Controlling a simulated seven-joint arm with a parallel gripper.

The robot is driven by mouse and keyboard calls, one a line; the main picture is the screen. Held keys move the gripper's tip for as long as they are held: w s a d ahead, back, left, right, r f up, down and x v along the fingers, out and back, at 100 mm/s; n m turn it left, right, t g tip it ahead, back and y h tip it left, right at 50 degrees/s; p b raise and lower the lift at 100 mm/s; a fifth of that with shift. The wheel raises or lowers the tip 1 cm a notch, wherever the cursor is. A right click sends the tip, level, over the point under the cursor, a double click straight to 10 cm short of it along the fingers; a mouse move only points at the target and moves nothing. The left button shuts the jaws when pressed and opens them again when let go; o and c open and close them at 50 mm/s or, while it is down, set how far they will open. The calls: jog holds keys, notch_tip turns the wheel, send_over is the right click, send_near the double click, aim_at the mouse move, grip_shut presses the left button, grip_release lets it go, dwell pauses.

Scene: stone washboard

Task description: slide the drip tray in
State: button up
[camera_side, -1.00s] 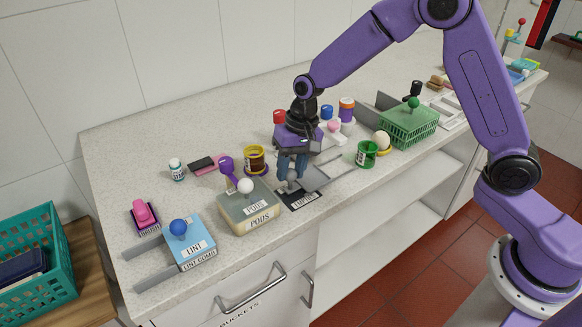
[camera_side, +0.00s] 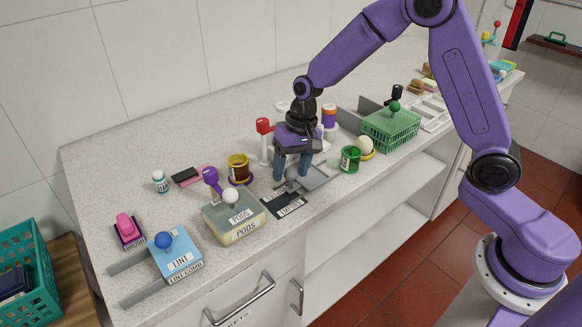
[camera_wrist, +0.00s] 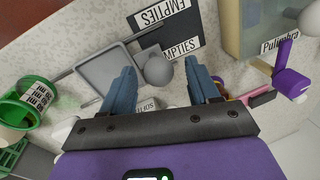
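The drip tray appears to be the flat grey tray (camera_wrist: 105,70) with a round grey knob (camera_wrist: 157,71). In the side view the tray (camera_side: 316,177) lies on the counter, partly behind my fingers. Its knob end is at the black mat (camera_side: 284,201) labelled EMPTIES. My gripper (camera_side: 291,177) points down over the knob end, its two blue fingers apart. In the wrist view the knob shows between the fingertips, with space on both sides, so my gripper (camera_wrist: 160,70) is not closed on it. Its height over the knob is unclear.
The PODS box (camera_side: 236,218) with a white knob stands left of the mat. The blue LINT box (camera_side: 176,258) is farther left. A green cup (camera_side: 349,159) stands right of the tray, with a green basket (camera_side: 391,130) beyond. A red-topped post (camera_side: 264,140) stands behind my gripper.

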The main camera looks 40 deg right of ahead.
jog(key=shift+r, duration=0.1)
jog(key=d+r, duration=0.3)
jog(key=r, duration=1.4)
jog(key=shift+s+d, duration=0.15)
jog(key=shift+s, duration=0.2)
jog(key=n+g+h, duration=0.2)
jog(key=n+g, duration=0.1)
jog(key=n, duration=1.5)
send_over(297, 182)
jog(key=a, duration=0.3)
jog(key=w+x, duration=0.1)
jog(key=x, duration=0.4)
jog(key=w+x, duration=0.1)
jog(key=x, duration=0.5)
jog(key=w+x, duration=0.1)
jog(key=x, duration=0.5)
jog(key=shift+w+d+f, duration=0.2)
jog(key=shift+d+f, duration=0.1)
jog(key=shift+f, duration=0.05)
jog(key=shift+c, duration=0.2)
grip_shut()
jog(key=shift+d, duration=0.15)
